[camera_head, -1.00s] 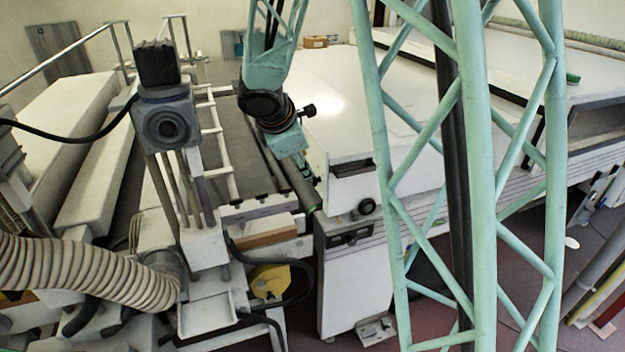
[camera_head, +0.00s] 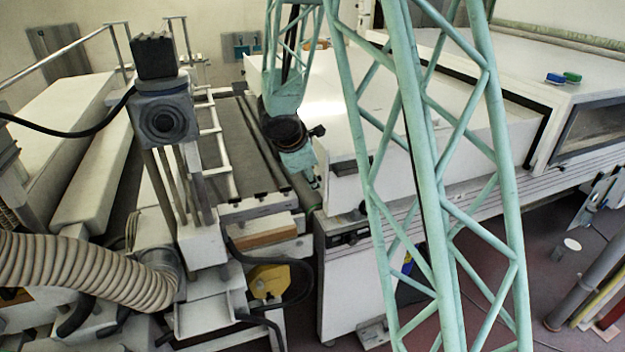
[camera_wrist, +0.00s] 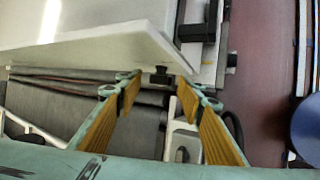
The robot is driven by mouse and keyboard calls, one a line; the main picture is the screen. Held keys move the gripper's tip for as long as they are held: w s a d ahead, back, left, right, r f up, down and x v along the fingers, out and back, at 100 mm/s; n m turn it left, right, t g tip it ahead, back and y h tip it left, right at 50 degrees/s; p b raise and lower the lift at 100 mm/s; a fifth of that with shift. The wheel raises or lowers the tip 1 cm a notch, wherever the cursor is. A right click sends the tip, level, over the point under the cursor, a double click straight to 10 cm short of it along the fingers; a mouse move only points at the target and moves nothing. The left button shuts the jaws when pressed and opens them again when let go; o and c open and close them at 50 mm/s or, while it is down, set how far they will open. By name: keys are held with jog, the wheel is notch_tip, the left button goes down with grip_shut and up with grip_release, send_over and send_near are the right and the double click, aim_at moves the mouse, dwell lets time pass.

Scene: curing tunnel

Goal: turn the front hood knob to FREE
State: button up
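The white hood (camera_head: 350,110) is in the middle of the head view. A dark round knob (camera_head: 363,207) shows low at its front end, partly hidden by my lattice arm; its marking is not readable. My gripper (camera_head: 314,182) is beside the hood's front left corner. In the wrist view my gripper (camera_wrist: 158,82) is open, its yellow-padded fingers wide apart with nothing held. A small black knob-like part (camera_wrist: 160,75) shows between the fingertips under the white hood edge (camera_wrist: 150,40). I cannot tell whether it is the same knob, or whether the gripper touches it.
A white cabinet (camera_head: 345,285) with a dark panel stands below the hood. A post with a grey box (camera_head: 163,118) and a ribbed hose (camera_head: 90,272) stand at the left. A windowed housing (camera_head: 600,125) is at the right, with blue and green items on top.

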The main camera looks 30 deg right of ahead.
jog(key=shift+x, duration=0.95)
jog(key=c, duration=0.9)
